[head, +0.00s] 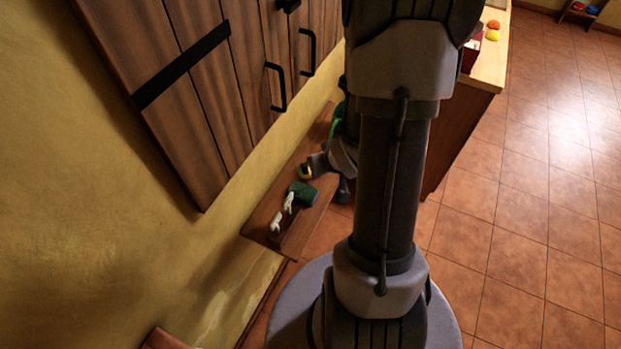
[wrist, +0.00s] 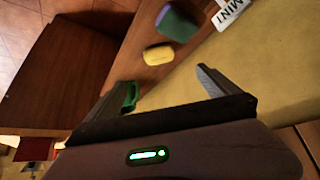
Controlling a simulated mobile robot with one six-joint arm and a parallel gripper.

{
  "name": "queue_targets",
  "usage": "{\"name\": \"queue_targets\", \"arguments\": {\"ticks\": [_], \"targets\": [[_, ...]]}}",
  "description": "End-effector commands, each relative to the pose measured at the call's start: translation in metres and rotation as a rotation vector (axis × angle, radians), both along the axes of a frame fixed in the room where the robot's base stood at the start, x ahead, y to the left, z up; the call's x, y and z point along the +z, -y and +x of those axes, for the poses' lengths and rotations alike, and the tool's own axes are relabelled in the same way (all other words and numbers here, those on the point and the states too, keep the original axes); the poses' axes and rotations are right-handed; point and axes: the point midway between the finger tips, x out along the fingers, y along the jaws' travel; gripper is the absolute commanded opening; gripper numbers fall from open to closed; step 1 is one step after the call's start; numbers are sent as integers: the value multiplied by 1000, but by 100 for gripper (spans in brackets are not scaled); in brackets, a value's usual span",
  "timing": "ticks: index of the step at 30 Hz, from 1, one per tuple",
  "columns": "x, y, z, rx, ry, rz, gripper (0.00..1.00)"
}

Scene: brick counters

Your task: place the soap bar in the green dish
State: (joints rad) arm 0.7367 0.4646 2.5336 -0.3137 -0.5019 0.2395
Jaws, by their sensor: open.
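A yellow soap bar (wrist: 158,55) lies on the narrow wooden shelf, just beyond the fingertips of my gripper (wrist: 156,77) in the wrist view. In the head view the soap bar (head: 305,172) shows as a small yellow patch beside my gripper. My gripper is open, with nothing between its fingers. The green dish (wrist: 131,94) shows in the wrist view near the left finger, partly hidden by my gripper. In the head view the green dish (head: 335,126) is mostly hidden behind my arm.
A green and purple sponge (wrist: 177,24) lies beyond the soap, with a white item marked MINT (wrist: 231,12) next to it. The yellow wall (wrist: 250,65) runs close along the shelf (head: 262,216). Wooden cabinets (head: 220,80) hang above. A counter (head: 490,65) stands at the right.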

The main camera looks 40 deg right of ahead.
Motion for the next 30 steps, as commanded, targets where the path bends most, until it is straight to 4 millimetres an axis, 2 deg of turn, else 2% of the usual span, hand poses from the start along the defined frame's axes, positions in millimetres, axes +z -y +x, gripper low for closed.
{"name": "queue_targets", "arguments": {"ticks": [6, 10, 17, 24, 30], "targets": [[-58, 12, 31, 2, 4, 2, 100], [-86, 19, 48, 2, 5, 1, 100], [-105, 26, 62, 2, 5, -1, 100], [-146, 34, 79, 2, 4, 0, 100], [-145, 35, 82, 1, 5, -1, 100]]}}
